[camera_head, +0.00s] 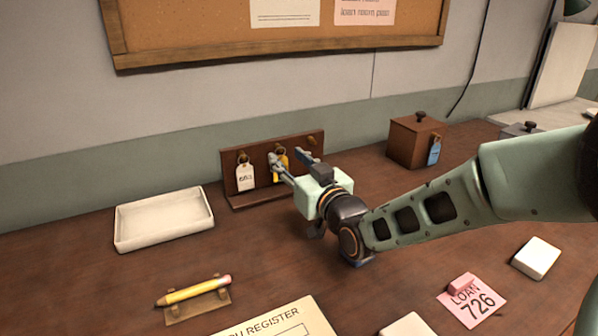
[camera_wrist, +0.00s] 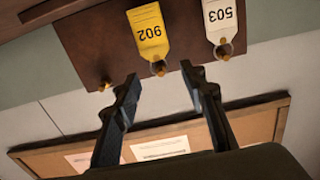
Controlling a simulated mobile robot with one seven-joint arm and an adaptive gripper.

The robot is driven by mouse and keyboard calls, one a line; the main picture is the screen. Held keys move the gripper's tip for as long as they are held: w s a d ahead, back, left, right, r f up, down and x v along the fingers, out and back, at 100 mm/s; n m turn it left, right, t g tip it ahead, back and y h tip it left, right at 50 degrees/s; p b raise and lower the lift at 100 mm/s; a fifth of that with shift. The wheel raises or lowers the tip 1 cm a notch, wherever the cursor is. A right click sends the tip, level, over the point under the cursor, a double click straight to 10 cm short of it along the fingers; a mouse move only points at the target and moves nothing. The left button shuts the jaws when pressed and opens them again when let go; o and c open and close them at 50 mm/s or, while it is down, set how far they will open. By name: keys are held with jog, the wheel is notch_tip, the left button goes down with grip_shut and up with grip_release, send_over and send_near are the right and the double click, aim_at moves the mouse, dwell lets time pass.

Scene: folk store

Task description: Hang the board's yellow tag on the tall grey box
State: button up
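The yellow tag (camera_head: 276,177) hangs from a peg on the brown board (camera_head: 262,192), partly hidden behind my gripper (camera_head: 291,161) in the head view. In the wrist view, upside down, the yellow tag (camera_wrist: 148,30) shows a number and its ring is on the peg. My gripper (camera_wrist: 159,74) is open and empty, its two fingers spread just short of the tag's peg. A white numbered tag (camera_head: 245,177) hangs beside it, also in the wrist view (camera_wrist: 222,22). The third peg (camera_wrist: 105,84) is bare. The grey box (camera_head: 519,130) stands at the right, mostly hidden behind my arm.
A brown lidded box (camera_head: 410,143) with a blue tag (camera_head: 434,152) stands right of the board. A white tray (camera_head: 163,219) lies at left. A pencil (camera_head: 195,290), a register (camera_head: 285,322) and a pink loan card (camera_head: 474,302) lie in front.

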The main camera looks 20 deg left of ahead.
aim_at(284, 159)
jog(key=shift+x, duration=1.8)
jog(key=shift+c, duration=0.4)
grip_shut()
